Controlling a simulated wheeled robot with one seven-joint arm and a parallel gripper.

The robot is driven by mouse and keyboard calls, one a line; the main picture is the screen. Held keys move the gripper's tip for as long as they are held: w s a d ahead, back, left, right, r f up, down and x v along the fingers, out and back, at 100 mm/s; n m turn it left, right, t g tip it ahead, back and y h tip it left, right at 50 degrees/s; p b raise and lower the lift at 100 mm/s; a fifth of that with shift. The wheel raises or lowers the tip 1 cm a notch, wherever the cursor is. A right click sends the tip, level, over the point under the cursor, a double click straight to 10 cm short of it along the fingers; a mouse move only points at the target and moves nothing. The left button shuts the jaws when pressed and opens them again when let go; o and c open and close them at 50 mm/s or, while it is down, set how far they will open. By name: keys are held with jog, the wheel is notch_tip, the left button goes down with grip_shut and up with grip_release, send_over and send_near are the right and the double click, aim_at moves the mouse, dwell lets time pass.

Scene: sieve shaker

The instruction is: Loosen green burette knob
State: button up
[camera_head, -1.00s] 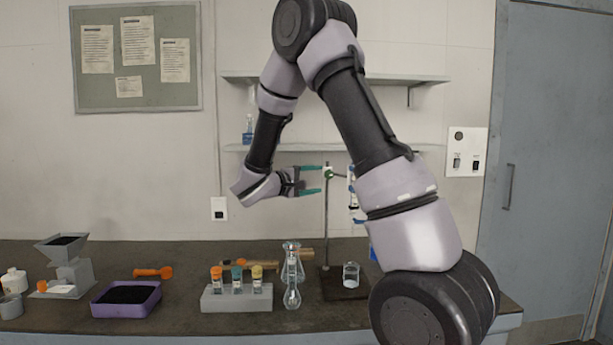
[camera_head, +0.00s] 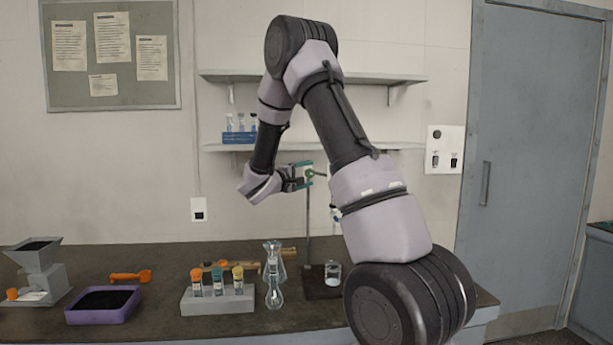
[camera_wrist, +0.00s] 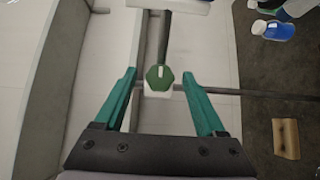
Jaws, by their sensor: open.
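The green burette knob (camera_wrist: 159,77) sits on a white block at the stand's rod, between my two teal fingertips and slightly beyond them in the wrist view. In the head view the green knob (camera_head: 310,174) is at the top of the stand rod (camera_head: 308,215), right at my fingertips. My gripper (camera_wrist: 160,82) is open, with a gap on both sides of the knob; it also shows in the head view (camera_head: 302,175). I cannot tell whether the fingers reach around the knob in depth. The burette is mostly hidden behind my arm.
A beaker (camera_head: 333,273) stands on the dark stand base (camera_head: 316,292). A glass flask (camera_head: 274,280) and a tube rack (camera_head: 218,301) are to its left. A lower shelf (camera_head: 225,147) with a blue rack of small bottles (camera_head: 239,137) is behind my arm.

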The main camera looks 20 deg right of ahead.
grip_shut()
jog(key=shift+a+f+n+h, duration=0.1)
jog(key=shift+f+n+h, duration=0.05)
jog(key=shift+n+h, duration=0.2)
jog(key=shift+n+t+h, duration=0.45)
jog(key=shift+n+t, duration=0.25)
jog(key=shift+n, duration=0.15)
grip_release()
jog(key=v, duration=1)
jog(key=shift+s+a, duration=0.2)
jog(key=shift+a, duration=0.05)
jog(key=shift+f, duration=0.1)
